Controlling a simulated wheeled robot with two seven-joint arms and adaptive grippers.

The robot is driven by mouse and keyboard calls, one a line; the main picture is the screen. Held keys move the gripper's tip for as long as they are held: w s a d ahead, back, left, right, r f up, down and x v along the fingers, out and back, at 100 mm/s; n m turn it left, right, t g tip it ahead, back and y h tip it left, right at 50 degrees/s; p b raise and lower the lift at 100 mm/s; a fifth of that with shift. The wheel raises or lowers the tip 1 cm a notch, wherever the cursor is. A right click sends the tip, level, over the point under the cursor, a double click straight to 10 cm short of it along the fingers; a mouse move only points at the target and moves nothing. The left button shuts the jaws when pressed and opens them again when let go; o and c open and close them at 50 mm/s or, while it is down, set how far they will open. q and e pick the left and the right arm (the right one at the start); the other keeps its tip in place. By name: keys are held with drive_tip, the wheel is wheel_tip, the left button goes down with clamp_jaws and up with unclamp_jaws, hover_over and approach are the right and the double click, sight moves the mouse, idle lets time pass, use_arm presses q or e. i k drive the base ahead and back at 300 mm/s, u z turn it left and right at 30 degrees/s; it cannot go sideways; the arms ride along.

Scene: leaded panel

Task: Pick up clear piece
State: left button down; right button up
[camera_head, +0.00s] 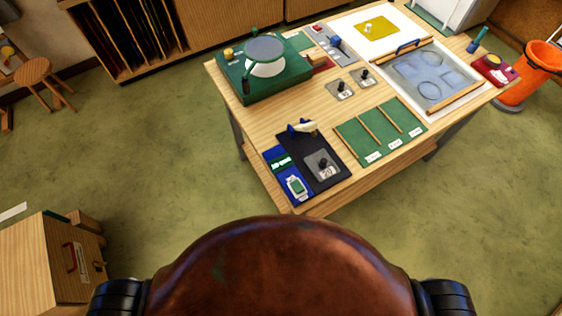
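No piece is plainly marked as the clear piece, and I cannot tell for certain which one it is. A pale grey-blue panel (424,80) with round outlines lies in a wooden-edged frame at the right of the workbench (272,120). A yellow square sheet (384,28) with a small pale object on it lies on white paper at the back. A green tray (376,136) at the front right is split by wooden strips, with labels along its front edge; its sections look empty. Neither of my grippers is in view.
A green machine (262,90) with a grey disc stands at the bench's back left. A dark mat (316,165) with small tools is at the front corner. An orange bin (528,76) stands right of the bench. A wooden cabinet (40,265) is at lower left. Open floor lies left.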

sight(320, 163)
drive_tip(key=u, duration=2.15)
drive_tip(key=k, duration=1.2)
drive_tip(key=z, duration=1.25)
drive_tip(key=i, duration=0.5)
drive_tip(key=u, duration=0.05)
